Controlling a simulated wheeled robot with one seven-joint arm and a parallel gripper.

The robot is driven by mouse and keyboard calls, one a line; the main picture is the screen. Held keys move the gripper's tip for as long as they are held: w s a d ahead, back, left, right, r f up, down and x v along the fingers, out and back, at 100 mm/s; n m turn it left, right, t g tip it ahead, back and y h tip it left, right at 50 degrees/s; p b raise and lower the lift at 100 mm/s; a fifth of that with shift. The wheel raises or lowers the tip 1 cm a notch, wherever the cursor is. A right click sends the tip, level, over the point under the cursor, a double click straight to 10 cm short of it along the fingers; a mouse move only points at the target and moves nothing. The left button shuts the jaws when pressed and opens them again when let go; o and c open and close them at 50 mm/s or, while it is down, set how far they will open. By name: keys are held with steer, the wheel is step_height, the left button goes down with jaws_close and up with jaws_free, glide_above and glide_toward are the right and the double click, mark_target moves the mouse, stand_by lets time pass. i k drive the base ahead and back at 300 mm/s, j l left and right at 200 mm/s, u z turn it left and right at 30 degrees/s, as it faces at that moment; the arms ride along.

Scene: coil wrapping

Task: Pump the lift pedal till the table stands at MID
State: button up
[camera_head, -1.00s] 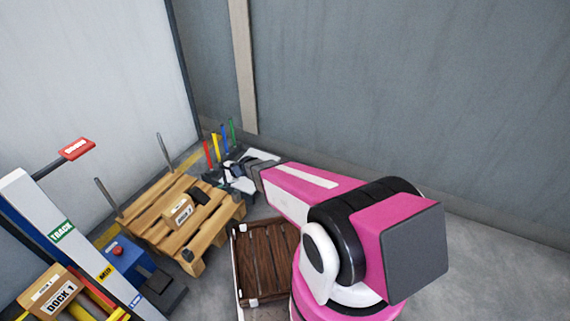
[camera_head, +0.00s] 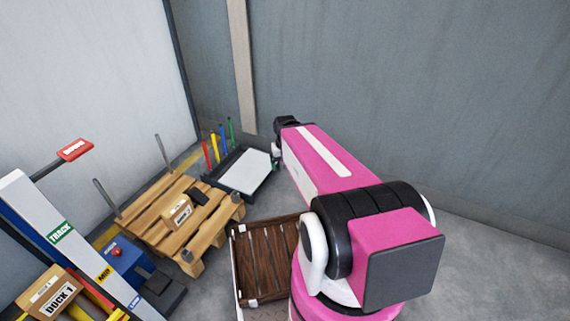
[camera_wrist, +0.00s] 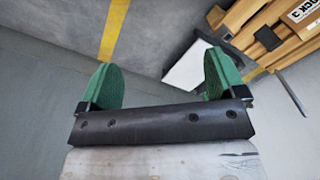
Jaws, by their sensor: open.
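The lift post (camera_head: 70,245) stands at the left in the head view, with a green TRACK label, a yellow MID label (camera_head: 105,273) and a blue label below. A red piece with unreadable lettering (camera_head: 75,150) sits on a dark rod by the post. A blue box (camera_head: 122,260) with a red knob and a dark base (camera_head: 165,292) is beside the post; I cannot tell which part is the pedal. My gripper (camera_wrist: 160,80) is open and empty in the wrist view, its green pads apart. In the head view the arm mostly hides it, far from the post.
A wooden pallet (camera_head: 160,226) carries a small carton (camera_head: 177,211). A dark tray with a white top (camera_head: 245,170) and coloured rods stands behind it. A brown slatted crate (camera_head: 268,260) is near my arm. A DOCK 1 carton (camera_head: 50,295) is front left. Grey floor is clear at right.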

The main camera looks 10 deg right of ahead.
mark_target(158, 283)
steer(key=u, duration=2.05)
steer(key=k+l+u, duration=0.2)
steer(key=i+l, duration=0.1)
